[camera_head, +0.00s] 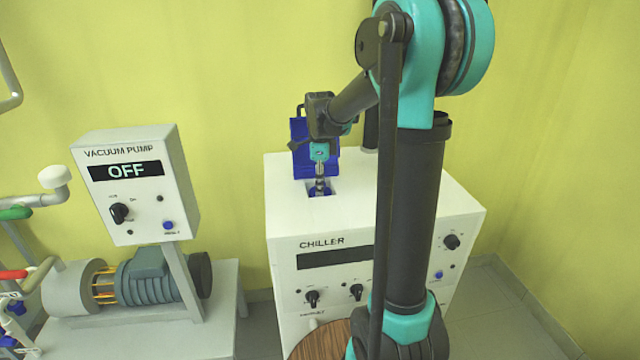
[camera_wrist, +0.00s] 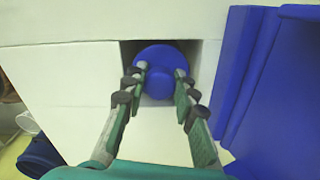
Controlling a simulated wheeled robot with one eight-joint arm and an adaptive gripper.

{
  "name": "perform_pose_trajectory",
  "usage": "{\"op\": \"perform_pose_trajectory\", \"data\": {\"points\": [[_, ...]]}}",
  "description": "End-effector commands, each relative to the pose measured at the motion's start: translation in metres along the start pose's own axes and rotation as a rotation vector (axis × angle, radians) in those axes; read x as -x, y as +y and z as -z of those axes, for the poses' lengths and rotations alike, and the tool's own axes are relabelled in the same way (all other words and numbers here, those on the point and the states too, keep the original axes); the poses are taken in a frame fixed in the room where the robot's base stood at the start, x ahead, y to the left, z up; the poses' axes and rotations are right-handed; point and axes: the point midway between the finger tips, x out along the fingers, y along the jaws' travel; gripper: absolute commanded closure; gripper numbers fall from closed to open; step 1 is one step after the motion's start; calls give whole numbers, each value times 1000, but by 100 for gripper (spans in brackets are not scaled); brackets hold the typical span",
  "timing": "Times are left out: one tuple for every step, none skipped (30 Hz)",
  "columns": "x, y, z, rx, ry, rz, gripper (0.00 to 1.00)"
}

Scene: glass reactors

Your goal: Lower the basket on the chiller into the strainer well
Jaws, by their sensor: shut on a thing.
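The white chiller (camera_head: 405,193) stands right of centre in the head view. A square opening in its top, the well (camera_wrist: 128,48), shows in the wrist view. The basket (camera_wrist: 160,56) shows as a blue round disc with a knob, lined up with that opening. A bit of its blue shows in the head view (camera_head: 319,192). My gripper (camera_wrist: 157,77) points down with its fingers on both sides of the knob, shut on it. In the head view my gripper (camera_head: 320,185) is at the chiller top. The basket's lower part is hidden, so its depth cannot be told.
A blue box-like object (camera_head: 300,135) stands on the chiller top behind my gripper; it also shows close on the right in the wrist view (camera_wrist: 285,110). The vacuum pump panel (camera_head: 140,190), reading OFF, stands at left. The chiller top's right side is clear.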

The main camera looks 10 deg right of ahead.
Motion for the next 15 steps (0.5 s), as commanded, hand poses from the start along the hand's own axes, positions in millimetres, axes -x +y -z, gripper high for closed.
{"op": "perform_pose_trajectory", "data": {"points": [[0,0,0,0,0,0,100],[0,0,0,0,0,0,100],[0,0,0,0,0,0,100],[0,0,0,0,0,0,100],[0,0,0,0,0,0,70],[0,0,0,0,0,0,65],[0,0,0,0,0,0,62],[0,0,0,0,0,0,58],[0,0,0,0,0,0,53],[0,0,0,0,0,0,49],[0,0,0,0,0,0,49],[0,0,0,0,0,0,49],[0,0,0,0,0,0,49],[0,0,0,0,0,0,49],[0,0,0,0,0,0,49]]}}
